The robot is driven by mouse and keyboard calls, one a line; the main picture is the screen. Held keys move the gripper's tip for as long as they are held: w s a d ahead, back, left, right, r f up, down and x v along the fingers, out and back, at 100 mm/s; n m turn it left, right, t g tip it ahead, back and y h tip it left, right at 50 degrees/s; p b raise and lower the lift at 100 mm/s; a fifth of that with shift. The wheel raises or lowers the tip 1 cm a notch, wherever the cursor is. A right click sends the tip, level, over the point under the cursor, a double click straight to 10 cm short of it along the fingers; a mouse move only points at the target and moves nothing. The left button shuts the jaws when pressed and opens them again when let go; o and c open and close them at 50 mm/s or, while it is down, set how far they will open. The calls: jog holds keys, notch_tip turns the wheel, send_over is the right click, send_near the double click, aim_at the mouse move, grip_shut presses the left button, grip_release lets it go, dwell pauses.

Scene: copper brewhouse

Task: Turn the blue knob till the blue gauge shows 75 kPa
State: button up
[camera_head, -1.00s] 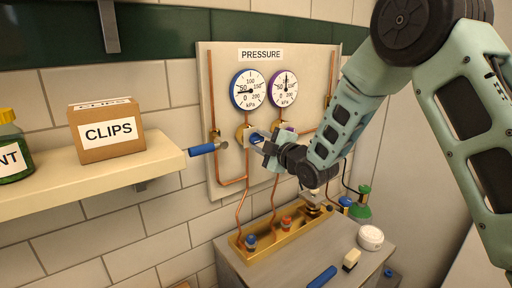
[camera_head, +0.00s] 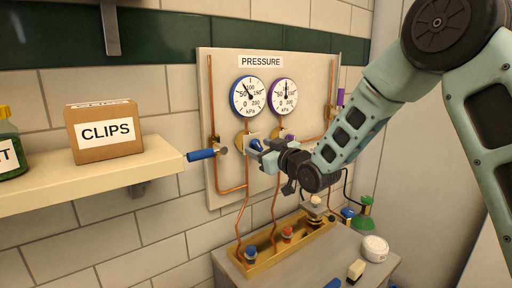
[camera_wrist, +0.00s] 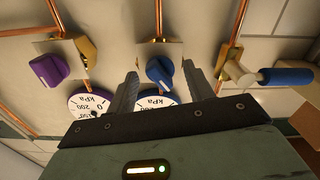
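The blue knob (camera_wrist: 160,72) sits on the panel on a brass fitting, its white mark tilted; it also shows in the head view (camera_head: 256,145). My gripper (camera_wrist: 160,68) is open, with one finger on each side of the knob and a visible gap to each. The blue-rimmed gauge (camera_head: 249,96) is above the knob; its needle points up and left, roughly midway between 50 and 100 kPa. In the wrist view this gauge (camera_wrist: 155,102) is upside down and partly hidden by my gripper.
The purple knob (camera_wrist: 48,71) and purple-rimmed gauge (camera_head: 284,97) are beside the blue ones. A blue-handled valve (camera_head: 202,154) sticks out at left, near the shelf (camera_head: 150,165) with the CLIPS box (camera_head: 105,132). A brass tray (camera_head: 262,262) and bench are below.

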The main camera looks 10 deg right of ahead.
jog(key=shift+b+v, duration=1.2)
jog(key=shift+v, duration=1.75)
jog(key=b+v, duration=1.2)
jog(key=v, duration=0.5)
jog(key=s+a+f+m+g+h+p, duration=0.1)
jog(key=s+a+f+g+h+p, duration=0.3)
jog(key=a+f+g, duration=0.5)
jog(key=s+a+f+n+g+h+p, duration=0.1)
jog(key=s+a+f+g+p, duration=0.1)
jog(key=s, duration=0.7)
jog(key=s+a+f+g+h+p, duration=0.1)
jog(key=s+f+g, duration=0.4)
jog(key=s, duration=0.5)
jog(key=shift+s+a+f+n+g+p, duration=0.3)
jog(key=shift+a+f+n+p, duration=0.15)
jog(key=shift+a, duration=0.3)
